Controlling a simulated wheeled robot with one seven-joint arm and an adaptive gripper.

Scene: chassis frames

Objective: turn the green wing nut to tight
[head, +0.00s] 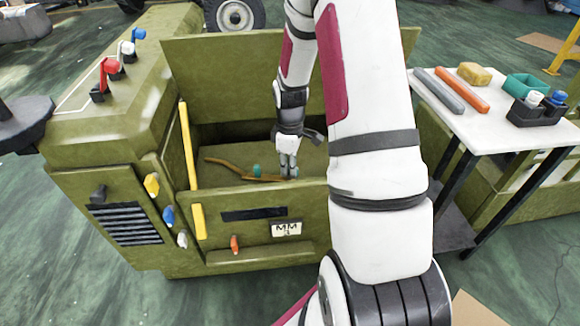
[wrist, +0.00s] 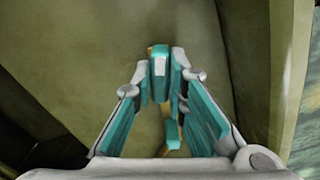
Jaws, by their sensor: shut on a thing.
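The green wing nut (wrist: 160,66) is teal green with a pale patch on its face. In the wrist view it stands between my two fingertips, which touch it on both sides. My gripper (wrist: 161,84) is shut on it. In the head view my gripper (head: 289,172) reaches down into the open bay of the olive machine. Another teal part (head: 257,170) shows just left of my gripper there, by an orange-brown strip (head: 228,166). Whether the wing nut is tight cannot be told.
The bay has a raised back panel (head: 240,85) and a front wall (head: 245,232) close to my gripper. A yellow bar (head: 187,145) stands at its left. A white side table (head: 490,125) with tools and bins stands at the right.

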